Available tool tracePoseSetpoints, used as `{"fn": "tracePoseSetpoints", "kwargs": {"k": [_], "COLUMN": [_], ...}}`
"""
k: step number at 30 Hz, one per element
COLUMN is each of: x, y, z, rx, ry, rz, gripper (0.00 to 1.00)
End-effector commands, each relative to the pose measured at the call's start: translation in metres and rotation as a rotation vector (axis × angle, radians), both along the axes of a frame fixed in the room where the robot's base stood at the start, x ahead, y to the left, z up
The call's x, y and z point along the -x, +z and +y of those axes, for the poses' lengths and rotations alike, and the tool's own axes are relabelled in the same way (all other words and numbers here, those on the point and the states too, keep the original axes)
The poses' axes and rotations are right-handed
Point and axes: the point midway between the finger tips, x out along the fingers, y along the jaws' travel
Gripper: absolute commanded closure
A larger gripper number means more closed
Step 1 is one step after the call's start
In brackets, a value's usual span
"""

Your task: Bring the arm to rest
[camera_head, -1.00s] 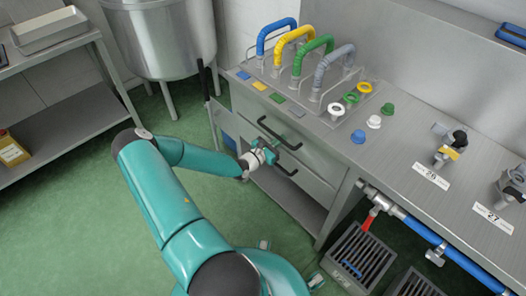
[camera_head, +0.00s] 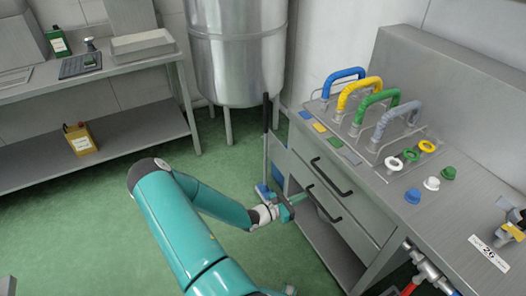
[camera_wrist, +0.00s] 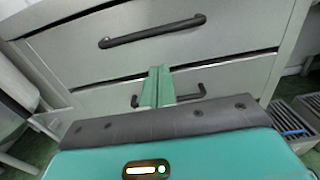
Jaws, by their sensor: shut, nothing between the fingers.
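My gripper (camera_head: 289,204) is at the end of my teal arm, in front of the steel bench's drawers. It also shows in the wrist view (camera_wrist: 158,82), where its two green fingers are shut together with nothing between them. The upper drawer's dark handle (camera_wrist: 152,31) is beyond the fingertips. The lower drawer's handle (camera_wrist: 190,96) is partly hidden behind the fingers. Both drawers look closed. I cannot tell whether the fingers touch the lower drawer's front.
The steel bench (camera_head: 457,213) carries coloured hoop handles, rings and knobs. A steel tank (camera_head: 240,55) stands at the back wall. A shelf table (camera_head: 110,125) at left holds a yellow container (camera_head: 80,139) below. The green floor (camera_head: 60,215) at left is clear.

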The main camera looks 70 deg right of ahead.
Motion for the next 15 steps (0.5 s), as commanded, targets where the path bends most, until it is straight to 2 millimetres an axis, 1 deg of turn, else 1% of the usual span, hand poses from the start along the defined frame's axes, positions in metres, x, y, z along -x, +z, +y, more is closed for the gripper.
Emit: {"fn": "tracePoseSetpoints", "kwargs": {"k": [5,8,11,15], "x": [0.001,-0.003,-0.016,-0.049], "y": [0.0,0.002,0.011,0.03], "z": [0.001,0.002,0.008,0.025], "rx": [0.0,0.005,0.023,0.059], "ry": [0.0,-0.006,-0.027,-0.081], "rz": [0.0,-0.015,-0.07,-0.216], "gripper": [1.0,1.0,1.0,1.0]}}
